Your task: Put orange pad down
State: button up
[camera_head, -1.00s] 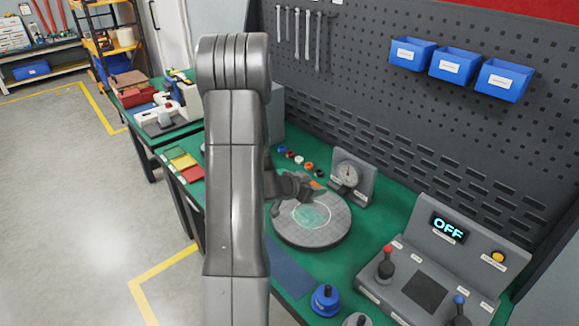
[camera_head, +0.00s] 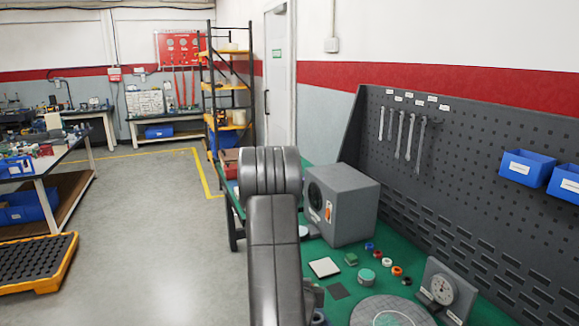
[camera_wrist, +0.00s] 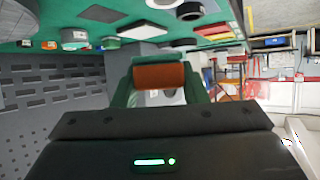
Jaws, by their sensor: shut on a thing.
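The orange pad (camera_wrist: 160,77) shows in the wrist view as an orange-brown block between the two green fingers of my gripper (camera_wrist: 160,85). My gripper is shut on it, and the pad is held clear of the green bench top (camera_wrist: 150,47). In the head view my arm hides the pad and most of my gripper. Only a small grey part shows low beside the arm.
On the green bench (camera_head: 320,246) stand a grey box (camera_head: 345,205), a white square plate (camera_head: 325,267), a dark square (camera_head: 339,291), several small rings, a dial gauge (camera_head: 442,288) and a round plate (camera_head: 385,308). A pegboard (camera_head: 450,170) rises behind. The floor at left is open.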

jog(key=s+a+f+n+y, duration=0.2)
jog(key=s+a+f, duration=0.3)
jog(key=f, duration=0.2)
jog(key=shift+s, duration=0.25)
jog(key=shift+a, duration=0.1)
dwell(1.0)
